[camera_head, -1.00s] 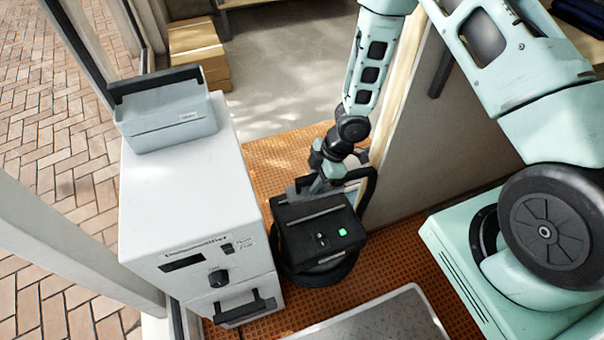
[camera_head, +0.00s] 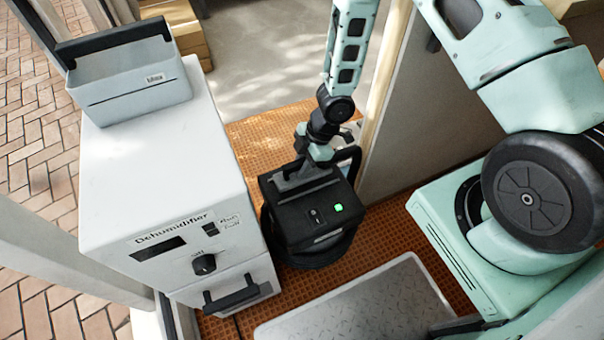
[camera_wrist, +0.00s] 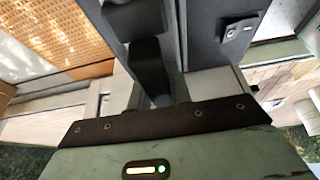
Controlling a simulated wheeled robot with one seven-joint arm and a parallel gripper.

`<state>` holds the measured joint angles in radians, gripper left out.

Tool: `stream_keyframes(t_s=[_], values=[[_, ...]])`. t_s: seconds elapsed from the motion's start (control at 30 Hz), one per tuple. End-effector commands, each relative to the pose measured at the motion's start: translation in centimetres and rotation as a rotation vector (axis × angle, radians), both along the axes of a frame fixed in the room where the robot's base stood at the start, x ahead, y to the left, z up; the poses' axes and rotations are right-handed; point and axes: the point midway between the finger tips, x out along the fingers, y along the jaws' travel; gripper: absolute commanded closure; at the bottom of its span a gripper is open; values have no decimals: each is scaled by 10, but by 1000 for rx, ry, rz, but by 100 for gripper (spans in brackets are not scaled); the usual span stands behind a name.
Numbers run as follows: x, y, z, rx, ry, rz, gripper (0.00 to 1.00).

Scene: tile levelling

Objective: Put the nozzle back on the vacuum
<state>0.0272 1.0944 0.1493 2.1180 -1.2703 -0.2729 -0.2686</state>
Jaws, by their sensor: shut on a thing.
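The vacuum (camera_head: 290,216) is a black box with a switch and a lit green button, standing on the orange floor mat beside the dehumidifier. A dark hose or loop curves up at its right and back. My gripper (camera_head: 312,168) reaches down from above onto its top and looks shut on the vacuum's handle (camera_head: 290,171); the fingers partly hide it. In the wrist view, my dark fingers (camera_wrist: 150,65) are close against dark grey parts, too near to make out well. I cannot pick out a separate nozzle in either view.
A white dehumidifier (camera_head: 165,190) stands close at left, with a grey bin (camera_head: 135,90) on top. A metal plate (camera_head: 350,310) lies in front on the orange mat (camera_head: 395,240). A wall (camera_head: 430,110) is at right. Concrete floor (camera_head: 270,60) lies open behind.

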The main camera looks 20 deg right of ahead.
Motion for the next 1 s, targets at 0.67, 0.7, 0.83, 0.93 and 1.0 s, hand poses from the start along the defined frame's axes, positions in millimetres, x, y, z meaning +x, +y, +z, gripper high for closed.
stream_keyframes(t_s=[0.67, 0.7, 0.83, 0.93, 1.0], values=[[0, 0, -29, 0, 0, 0, 72], [0, 0, -29, 0, 0, 0, 61], [0, 0, -29, 0, 0, 0, 58], [0, 0, -29, 0, 0, 0, 58], [0, 0, -29, 0, 0, 0, 58]])
